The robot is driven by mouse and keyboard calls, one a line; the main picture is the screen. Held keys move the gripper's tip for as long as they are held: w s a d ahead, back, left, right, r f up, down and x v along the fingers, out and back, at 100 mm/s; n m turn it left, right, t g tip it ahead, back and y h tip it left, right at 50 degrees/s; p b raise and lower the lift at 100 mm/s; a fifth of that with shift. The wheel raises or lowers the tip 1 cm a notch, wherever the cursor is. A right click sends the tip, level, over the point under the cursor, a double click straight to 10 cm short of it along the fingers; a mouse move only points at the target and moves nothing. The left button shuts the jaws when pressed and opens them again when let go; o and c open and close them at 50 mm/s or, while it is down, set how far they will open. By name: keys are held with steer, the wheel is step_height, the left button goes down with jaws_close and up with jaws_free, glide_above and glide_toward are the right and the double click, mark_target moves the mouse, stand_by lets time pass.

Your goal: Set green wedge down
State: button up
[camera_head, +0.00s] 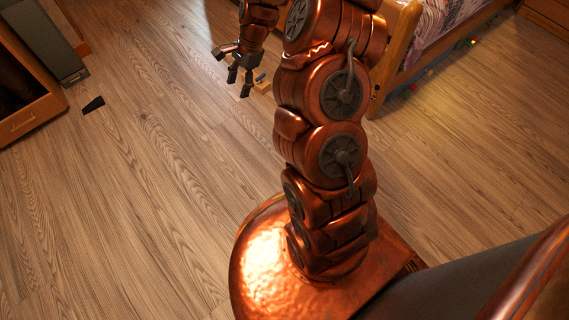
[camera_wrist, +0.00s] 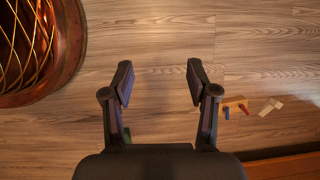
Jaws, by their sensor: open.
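My gripper (camera_wrist: 159,82) is open in the wrist view, with bare wood floor showing between its fingers and nothing held there. In the head view my gripper (camera_head: 236,75) hangs at the top, left of my arm. I cannot clearly make out the green wedge. A small dark green patch (camera_wrist: 127,136) shows beside the left finger's base in the wrist view, mostly hidden, and I cannot tell what it is.
Wooden blocks (camera_wrist: 270,107) and small red (camera_wrist: 227,113) and blue (camera_wrist: 243,109) pieces lie on the floor. A dark flat piece (camera_head: 93,104) lies near an open wooden drawer (camera_head: 30,122). A wooden bed (camera_head: 397,50) stands upper right.

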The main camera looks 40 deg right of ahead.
steer(key=s+a+r+n+g+h, duration=0.2)
steer(key=s+a+r+n, duration=0.9)
steer(key=s, duration=0.4)
steer(key=s+r+n+g+h, duration=0.1)
steer(key=s+n, duration=0.5)
steer(key=s, duration=1.4)
step_height(320, 180, up, 2)
steer(key=shift+s+d+r+n+g+h, duration=0.2)
steer(key=shift+s+n+g+h, duration=0.2)
steer(key=shift+h, duration=0.4)
step_height(320, 180, up, 41)
steer(key=t+p, duration=0.1)
steer(key=p, duration=3.7)
steer(key=shift+w+f+t+p, duration=0.15)
steer(key=shift+w+t+p, duration=0.15)
steer(key=shift+w+p, duration=0.1)
steer(key=shift+d, duration=0.1)
